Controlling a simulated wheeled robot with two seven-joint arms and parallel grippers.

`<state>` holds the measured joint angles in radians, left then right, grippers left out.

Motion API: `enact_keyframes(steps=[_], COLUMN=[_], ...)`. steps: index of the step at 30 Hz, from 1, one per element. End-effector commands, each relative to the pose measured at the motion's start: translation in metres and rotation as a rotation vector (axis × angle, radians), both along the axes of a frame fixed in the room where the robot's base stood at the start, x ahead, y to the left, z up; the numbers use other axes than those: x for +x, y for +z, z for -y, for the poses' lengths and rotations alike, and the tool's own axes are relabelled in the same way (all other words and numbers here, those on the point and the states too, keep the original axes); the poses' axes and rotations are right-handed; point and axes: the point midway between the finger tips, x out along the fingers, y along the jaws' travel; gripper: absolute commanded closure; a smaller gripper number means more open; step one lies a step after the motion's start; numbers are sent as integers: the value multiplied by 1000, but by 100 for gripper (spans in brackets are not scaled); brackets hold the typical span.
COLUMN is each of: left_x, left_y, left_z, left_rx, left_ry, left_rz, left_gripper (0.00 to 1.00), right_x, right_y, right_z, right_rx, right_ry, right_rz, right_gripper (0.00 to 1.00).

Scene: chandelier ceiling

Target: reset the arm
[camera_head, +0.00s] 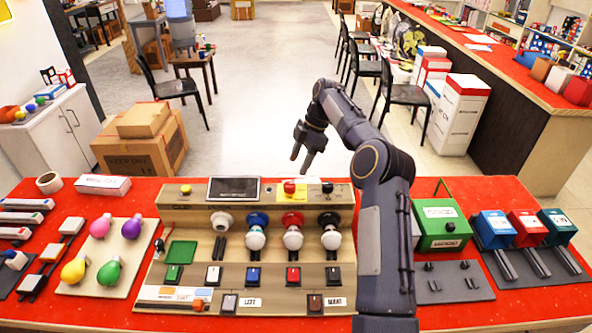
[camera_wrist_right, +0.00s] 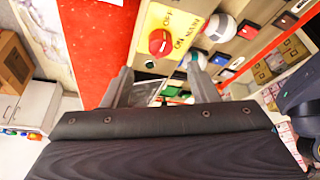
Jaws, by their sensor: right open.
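My right arm (camera_head: 372,190) reaches forward over the red table, and my right gripper (camera_head: 300,164) hangs above and beyond the test panel's back edge. The gripper is open and empty. In the right wrist view, its two fingers (camera_wrist_right: 160,88) are spread apart, with a red knob (camera_wrist_right: 159,42) on a yellow ON/OFF plate beyond them. The wooden test panel (camera_head: 200,243) stands on the table and carries several bulbs, switches and a dark screen (camera_head: 233,188). My left gripper is not in view.
A tray of coloured bulbs (camera_head: 104,252) lies left of the panel. A green box (camera_head: 440,224) and blue, red and teal boxes (camera_head: 527,227) stand right of my arm. Cardboard boxes (camera_head: 140,142) and chairs (camera_head: 405,92) stand beyond the table. The floor ahead is mostly clear.

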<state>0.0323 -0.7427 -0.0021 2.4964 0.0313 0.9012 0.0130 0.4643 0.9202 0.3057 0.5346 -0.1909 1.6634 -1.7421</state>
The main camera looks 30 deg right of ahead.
Motion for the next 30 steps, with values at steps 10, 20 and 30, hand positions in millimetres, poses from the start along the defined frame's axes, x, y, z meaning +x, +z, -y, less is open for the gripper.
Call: enact_keyframes(steps=[10, 20, 30], left_x=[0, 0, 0], left_y=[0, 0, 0], left_z=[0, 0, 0], left_rx=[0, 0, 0], left_ry=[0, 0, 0], left_rz=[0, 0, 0], left_gripper=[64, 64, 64], right_x=[-1, -3, -79], right_y=[3, 14, 115], right_z=[1, -4, -74], right_rx=[1, -7, -62], right_ry=[1, -18, -379], right_rz=[-2, 0, -14], right_gripper=[46, 46, 46])
